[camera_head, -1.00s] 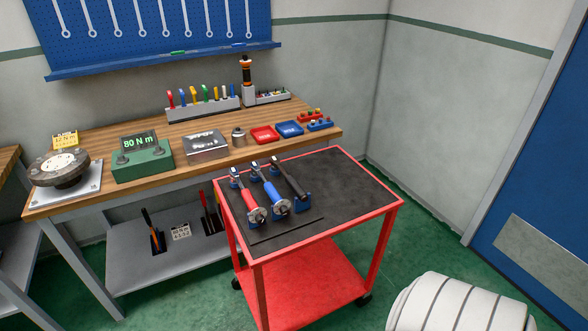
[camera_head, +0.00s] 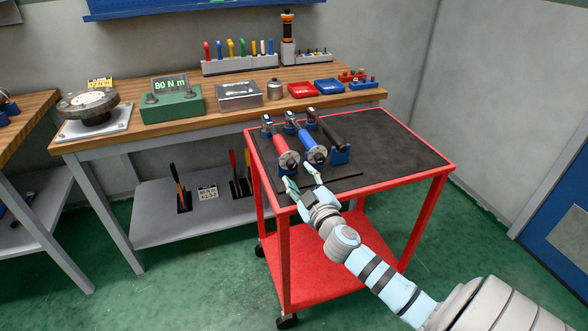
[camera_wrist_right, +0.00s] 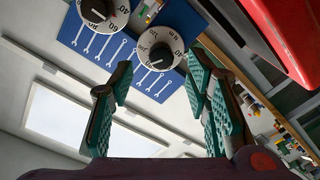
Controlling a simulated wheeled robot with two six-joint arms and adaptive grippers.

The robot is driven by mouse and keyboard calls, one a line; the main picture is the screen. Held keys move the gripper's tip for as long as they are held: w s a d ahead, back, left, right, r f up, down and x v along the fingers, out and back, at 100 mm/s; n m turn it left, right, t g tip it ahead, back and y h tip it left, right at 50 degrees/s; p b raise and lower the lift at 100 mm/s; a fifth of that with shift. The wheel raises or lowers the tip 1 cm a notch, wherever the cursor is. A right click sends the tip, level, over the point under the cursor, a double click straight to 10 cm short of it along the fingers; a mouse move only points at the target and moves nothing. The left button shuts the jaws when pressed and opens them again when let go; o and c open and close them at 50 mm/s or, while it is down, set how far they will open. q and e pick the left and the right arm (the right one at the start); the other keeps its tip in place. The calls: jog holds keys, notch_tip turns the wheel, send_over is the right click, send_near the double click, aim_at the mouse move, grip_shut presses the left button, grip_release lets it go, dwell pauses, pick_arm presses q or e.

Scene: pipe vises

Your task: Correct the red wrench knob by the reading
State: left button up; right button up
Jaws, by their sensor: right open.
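The red wrench (camera_head: 286,154) lies on the black cart top (camera_head: 395,143), with a grey dial knob at its near end. A blue wrench (camera_head: 309,146) and a black wrench (camera_head: 331,132) lie to its right. My right gripper (camera_head: 303,181) is open and empty, just in front of the red and blue wrenches' knobs. In the right wrist view, two numbered dial knobs (camera_wrist_right: 158,48) (camera_wrist_right: 108,12) show beyond its fingers (camera_wrist_right: 160,88). I cannot tell which wrench each belongs to. A green box (camera_head: 172,103) displays 80 N m. My left gripper is not in view.
The red cart (camera_head: 283,235) stands in front of a wooden bench (camera_head: 230,118). The bench holds a round flange (camera_head: 88,106), a metal box (camera_head: 238,95), and red (camera_head: 303,90) and blue (camera_head: 329,86) trays. The cart top's right part is clear.

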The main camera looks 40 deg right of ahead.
aim_at(293, 167)
jog(key=x, duration=0.4)
jog(key=shift+w, duration=0.4)
grip_shut()
jog(key=shift+f+m+b, duration=0.2)
jog(key=shift+m+b, duration=1.15)
jog(key=shift+m, duration=0.05)
jog(key=shift+r+m+b, duration=0.1)
jog(key=shift+m+b, duration=0.95)
jog(key=shift+m, duration=0.45)
grip_release()
